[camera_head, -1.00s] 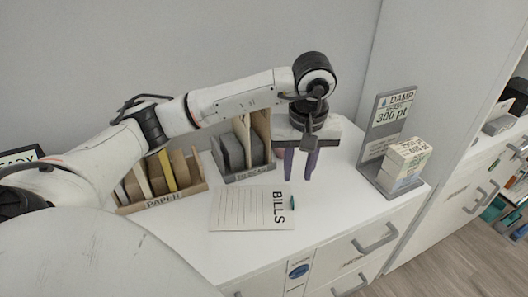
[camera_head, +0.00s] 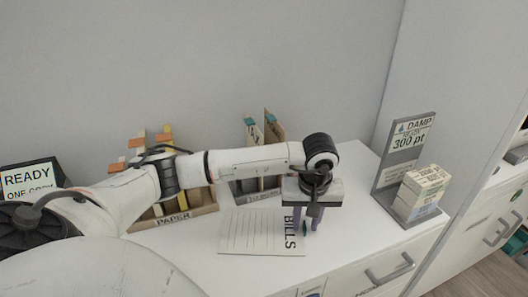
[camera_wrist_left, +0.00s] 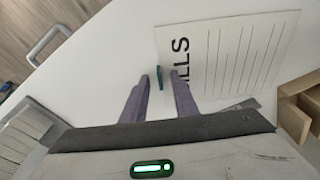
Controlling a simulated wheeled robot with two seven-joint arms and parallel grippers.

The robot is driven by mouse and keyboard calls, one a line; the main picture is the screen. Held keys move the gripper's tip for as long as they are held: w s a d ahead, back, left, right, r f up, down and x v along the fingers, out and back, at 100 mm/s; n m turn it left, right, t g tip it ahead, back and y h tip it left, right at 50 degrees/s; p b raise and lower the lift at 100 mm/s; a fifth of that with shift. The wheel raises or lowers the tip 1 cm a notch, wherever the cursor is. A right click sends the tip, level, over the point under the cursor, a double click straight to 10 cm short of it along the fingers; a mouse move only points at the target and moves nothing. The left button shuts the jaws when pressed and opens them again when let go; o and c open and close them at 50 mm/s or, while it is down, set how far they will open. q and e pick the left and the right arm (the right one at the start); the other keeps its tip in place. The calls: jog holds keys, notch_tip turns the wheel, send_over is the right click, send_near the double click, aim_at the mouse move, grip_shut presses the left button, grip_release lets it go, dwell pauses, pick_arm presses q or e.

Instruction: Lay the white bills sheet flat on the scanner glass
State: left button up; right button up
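The white bills sheet (camera_head: 255,232), lined and marked BILLS, lies flat on the white desk top; it also shows in the left wrist view (camera_wrist_left: 235,55). A small green tab (camera_wrist_left: 159,77) sits at its BILLS end. My left gripper (camera_head: 306,228) is above the desk at that end. In the left wrist view its two purple fingers (camera_wrist_left: 160,92) are apart, with the tab between and just beyond them. Nothing is held. The scanner glass is not visible; a READY sign (camera_head: 28,180) stands at far left, partly behind my arm. My right gripper is out of view.
A PAPER rack (camera_head: 174,219) with upright cards and a second grey file rack (camera_head: 257,194) stand behind the sheet. A DAMP sign stand (camera_head: 403,150) with stacked blocks (camera_head: 422,192) is at right. Clear desk lies between the sheet and the stand.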

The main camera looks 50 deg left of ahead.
pick_arm(q)
grip_shut()
